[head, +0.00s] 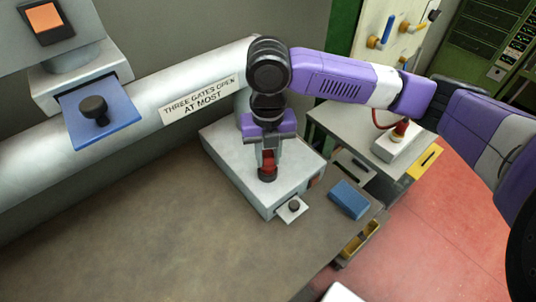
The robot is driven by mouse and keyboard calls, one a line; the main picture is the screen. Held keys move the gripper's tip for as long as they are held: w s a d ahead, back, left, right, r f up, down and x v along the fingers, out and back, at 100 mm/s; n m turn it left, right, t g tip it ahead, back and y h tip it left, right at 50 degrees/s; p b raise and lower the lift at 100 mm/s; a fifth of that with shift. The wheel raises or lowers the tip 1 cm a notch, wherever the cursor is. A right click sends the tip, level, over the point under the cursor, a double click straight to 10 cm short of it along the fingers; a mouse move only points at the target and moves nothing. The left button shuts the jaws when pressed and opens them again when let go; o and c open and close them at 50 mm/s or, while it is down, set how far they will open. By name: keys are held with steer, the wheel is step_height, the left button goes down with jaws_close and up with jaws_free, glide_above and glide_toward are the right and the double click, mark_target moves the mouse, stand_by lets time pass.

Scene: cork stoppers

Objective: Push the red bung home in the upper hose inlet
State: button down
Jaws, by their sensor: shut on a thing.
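The red bung (268,165) is between the fingers of my gripper (268,158), which points down and is shut on it. The bung is upright, with its lower end at a dark ring (267,177) on the top of a pale grey box (225,150). The ring looks like a hose inlet; I cannot tell whether it is the upper one. The fingers hide part of the bung. I cannot tell how deep it sits or whether it only touches the ring.
A thick pale pipe (140,110) with a sign (199,97) runs behind the box. A blue gate plate (115,125) with a black knob is at left. A small knobbed plate (288,216) juts from the box's front. A blue block (348,199) lies right. The brown bench (170,240) is clear in front.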

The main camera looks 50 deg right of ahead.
steer(key=shift+f+b, duration=0.75)
steer(key=shift+f, duration=0.25)
stand_by(0.4)
steer(key=c, duration=1.1)
jaws_free()
steer(key=shift+o, duration=0.2)
steer(key=shift+r, duration=0.15)
step_height(320, 180, up, 8)
steer(key=shift+f+b, duration=0.25)
steer(key=shift+b, duration=0.05)
